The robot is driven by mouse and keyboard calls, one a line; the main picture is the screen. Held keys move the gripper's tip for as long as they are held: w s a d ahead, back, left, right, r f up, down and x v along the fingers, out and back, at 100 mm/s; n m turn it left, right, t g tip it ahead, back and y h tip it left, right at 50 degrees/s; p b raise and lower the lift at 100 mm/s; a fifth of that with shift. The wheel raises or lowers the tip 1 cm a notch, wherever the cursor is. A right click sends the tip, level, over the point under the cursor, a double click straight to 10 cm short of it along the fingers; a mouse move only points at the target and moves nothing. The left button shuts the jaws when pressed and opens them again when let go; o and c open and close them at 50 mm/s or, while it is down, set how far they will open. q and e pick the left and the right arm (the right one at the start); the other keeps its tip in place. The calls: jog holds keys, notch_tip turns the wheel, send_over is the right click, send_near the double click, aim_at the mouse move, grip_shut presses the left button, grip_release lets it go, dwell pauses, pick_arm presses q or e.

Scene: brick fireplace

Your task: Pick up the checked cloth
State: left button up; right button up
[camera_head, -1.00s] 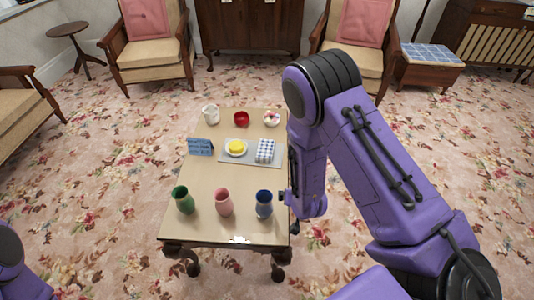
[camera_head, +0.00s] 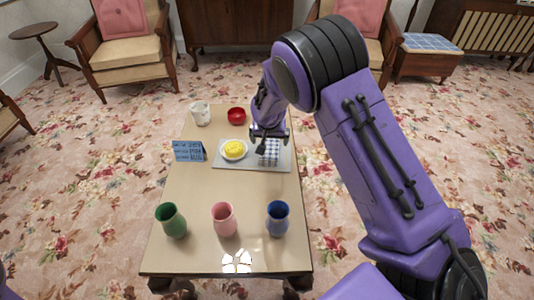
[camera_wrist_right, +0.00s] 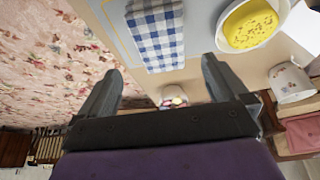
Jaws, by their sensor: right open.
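The blue-and-white checked cloth (camera_head: 269,150) lies folded on the right part of a light grey tray (camera_head: 230,162) on the table. In the right wrist view the cloth (camera_wrist_right: 155,35) shows at the top, beyond the fingertips. My right gripper (camera_head: 269,139) is over the cloth's far part in the head view and hides some of it. In the right wrist view its two fingers (camera_wrist_right: 160,82) are spread with nothing between them. My left gripper is not in view.
A yellow item on a white plate (camera_head: 234,149) sits beside the cloth. Green (camera_head: 171,220), pink (camera_head: 223,219) and blue (camera_head: 277,218) vases line the table's (camera_head: 210,190) near side.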

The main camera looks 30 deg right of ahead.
aim_at(269, 148)
jog(key=b+x, duration=0.2)
jog(key=x, duration=0.5)
jog(key=shift+w+a+f, duration=0.1)
jog(key=shift+f, duration=0.25)
jog(key=shift+r, duration=0.1)
jog(key=c, duration=1)
